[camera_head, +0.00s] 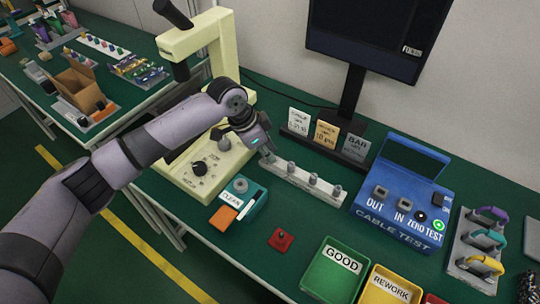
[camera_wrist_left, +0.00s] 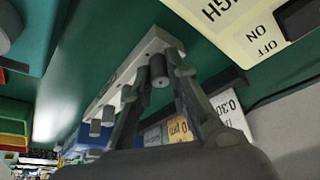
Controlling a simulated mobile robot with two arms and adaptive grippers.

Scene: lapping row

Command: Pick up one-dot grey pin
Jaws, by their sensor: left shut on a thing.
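My left gripper (camera_head: 267,151) is at the left end of a pale pin rack (camera_head: 296,181) in the head view. In the left wrist view its two fingers are closed around a grey pin (camera_wrist_left: 158,73), at the end of the rack (camera_wrist_left: 119,92). I cannot tell whether that pin is clear of its hole, and no dot marking is readable on it. Several other grey pins (camera_head: 312,179) stand upright along the rack, to the right of the gripper. My right gripper is not in view.
A cream machine (camera_head: 205,168) stands left of the rack, and a blue cable tester (camera_head: 400,205) right of it. Small cards (camera_head: 326,134) stand behind. A teal tray (camera_head: 240,200), a red piece (camera_head: 281,240) and a green GOOD bin (camera_head: 336,275) lie in front.

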